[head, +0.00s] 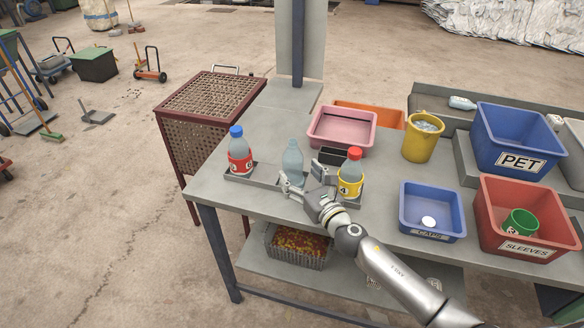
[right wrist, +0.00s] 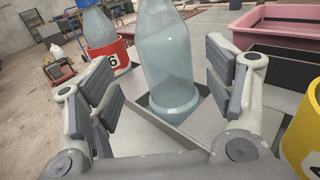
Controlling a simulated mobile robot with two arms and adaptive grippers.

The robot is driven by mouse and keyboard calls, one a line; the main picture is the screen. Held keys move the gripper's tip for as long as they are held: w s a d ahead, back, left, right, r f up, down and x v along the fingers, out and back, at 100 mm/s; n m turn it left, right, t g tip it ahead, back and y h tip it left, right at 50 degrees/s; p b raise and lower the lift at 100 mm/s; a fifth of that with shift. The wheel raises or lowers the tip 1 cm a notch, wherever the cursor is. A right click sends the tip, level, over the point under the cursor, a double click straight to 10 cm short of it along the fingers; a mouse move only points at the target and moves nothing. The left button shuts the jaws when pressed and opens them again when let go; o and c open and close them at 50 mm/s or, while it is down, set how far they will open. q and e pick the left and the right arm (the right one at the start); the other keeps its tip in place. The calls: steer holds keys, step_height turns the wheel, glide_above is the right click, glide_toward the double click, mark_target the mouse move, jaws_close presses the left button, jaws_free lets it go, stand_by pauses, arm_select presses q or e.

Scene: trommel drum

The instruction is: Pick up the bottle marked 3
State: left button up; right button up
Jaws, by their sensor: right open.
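No clearly readable 3 shows on any bottle. The clear bottle in the middle (head: 292,162) has no cap or label that I can see and stands upright in a shallow grey tray. My right gripper (head: 302,178) is open in front of it. In the right wrist view this bottle (right wrist: 168,65) appears between the spread fingers, with no finger visibly touching it. To the left stands a blue-capped bottle with a red label (head: 240,155), marked 6 in the right wrist view (right wrist: 113,58).
A pink tub (head: 342,140) and a small black box (head: 333,155) are behind the bottles. A yellow bucket (head: 420,147), a blue CAPS bin (head: 432,222), a red SLEEVES bin (head: 525,232) and a blue PET bin (head: 518,150) are to the right.

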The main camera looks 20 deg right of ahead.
mark_target(298, 167)
steer(key=shift+w, duration=0.45)
steer(key=w, duration=0.4)
steer(key=shift+a+r, duration=0.2)
steer(key=shift+r, duration=0.05)
steer(key=shift+w, duration=0.35)
steer(key=shift+a, duration=0.1)
steer(key=shift+c, duration=1.5)
steer(key=c, duration=0.7)
steer(key=shift+c, duration=0.5)
arm_select(q)
steer(key=shift+t, duration=0.4)
steer(key=w, duration=0.4)
steer(key=shift+w+r+p, duration=0.1)
steer(key=shift+r+p, duration=0.2)
steer(key=shift+r, duration=0.1)
arm_select(e)
steer(key=shift+r, duration=0.15)
